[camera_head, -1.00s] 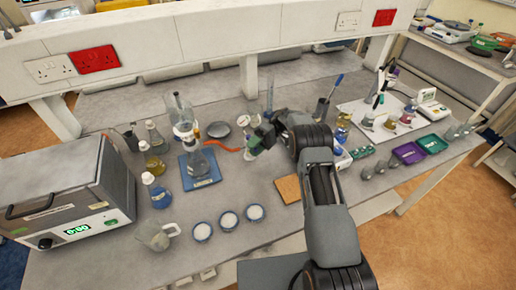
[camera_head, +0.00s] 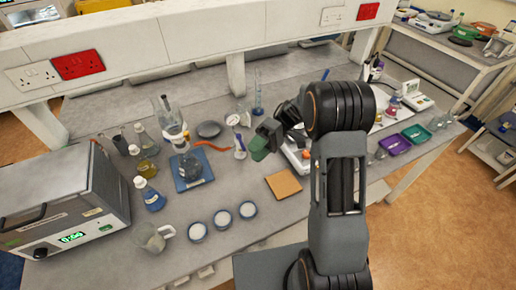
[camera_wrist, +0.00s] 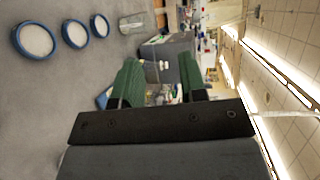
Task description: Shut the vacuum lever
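A glass filter flask with a funnel on top (camera_head: 175,130) stands on a blue base (camera_head: 205,178). An orange hose (camera_head: 213,146) runs from it toward a small round gauge (camera_head: 233,120) above a white-labelled vessel (camera_head: 240,148). I cannot make out a separate vacuum lever; it is too small or hidden. My gripper (camera_head: 264,141), with green fingers, is above the bench just right of the gauge and vessel, apart from the hose. In the wrist view my gripper (camera_wrist: 160,80) is open, with nothing clearly between its fingers.
Three blue-rimmed dishes (camera_head: 222,219) and a glass beaker (camera_head: 151,238) are at the front. A grey oven (camera_head: 60,200) fills the left. Bottles (camera_head: 149,193) stand beside it. A cork tile (camera_head: 283,184) lies in front of my gripper. A purple tray (camera_head: 393,145) is at right.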

